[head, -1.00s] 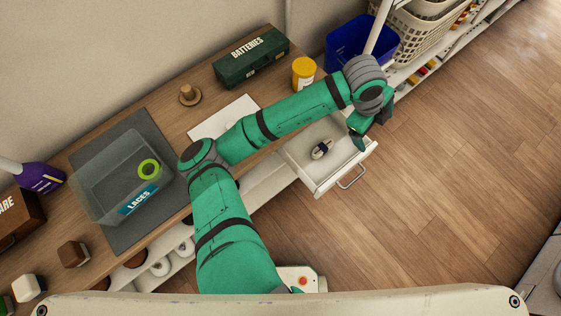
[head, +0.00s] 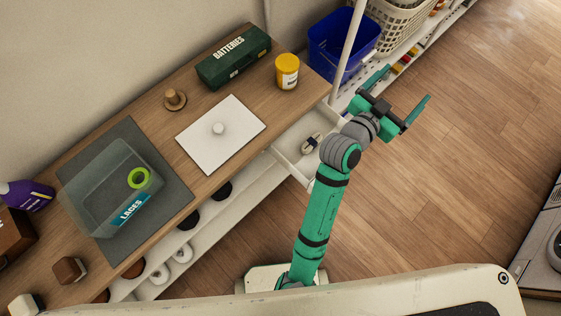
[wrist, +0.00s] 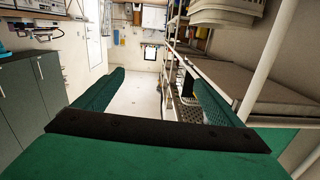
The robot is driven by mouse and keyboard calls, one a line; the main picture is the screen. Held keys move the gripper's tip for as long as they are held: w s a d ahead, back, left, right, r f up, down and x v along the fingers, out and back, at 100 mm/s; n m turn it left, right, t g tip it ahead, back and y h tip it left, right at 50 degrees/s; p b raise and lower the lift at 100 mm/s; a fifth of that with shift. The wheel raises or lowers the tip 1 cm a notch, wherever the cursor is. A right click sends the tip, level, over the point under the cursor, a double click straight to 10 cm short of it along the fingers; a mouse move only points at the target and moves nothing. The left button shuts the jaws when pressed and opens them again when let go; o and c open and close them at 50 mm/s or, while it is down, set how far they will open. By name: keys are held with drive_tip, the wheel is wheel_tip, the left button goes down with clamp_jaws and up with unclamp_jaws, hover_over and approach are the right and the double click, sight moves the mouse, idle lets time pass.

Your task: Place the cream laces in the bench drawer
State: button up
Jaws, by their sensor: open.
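The cream laces (head: 311,143), a small bundle with a dark band, lie inside the open bench drawer (head: 289,147) in the head view. The drawer's front is partly hidden behind my arm. My gripper (head: 406,84) is open and empty, up and to the right of the drawer, apart from the laces. In the wrist view its two green fingers (wrist: 158,78) are spread with nothing between them. The laces and the drawer cannot be made out in the wrist view.
On the bench stand a clear LACES bin (head: 105,190) holding a green roll (head: 138,178), a white sheet (head: 205,150), a yellow-lidded jar (head: 287,72) and a green BATTERIES box (head: 233,58). A blue bin (head: 343,45) stands beyond a white post. Wooden floor is free at right.

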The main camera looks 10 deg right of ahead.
drive_tip(key=s+a+f+n+t+y, duration=0.2)
drive_tip(key=s+a+f+n+y, duration=0.4)
drive_tip(key=a, duration=0.4)
drive_tip(key=s+a+f+n+t+y, duration=0.3)
drive_tip(key=s+a+f+n+y, duration=0.15)
drive_tip(key=a+f, duration=0.4)
drive_tip(key=s+a+y, duration=0.3)
drive_tip(key=s+a, duration=1.3)
drive_tip(key=s, duration=0.2)
drive_tip(key=shift+s+a+r+g, duration=0.2)
drive_tip(key=shift+a+r+g, duration=0.1)
drive_tip(key=shift+a+r, duration=0.1)
drive_tip(key=shift+d, duration=0.1)
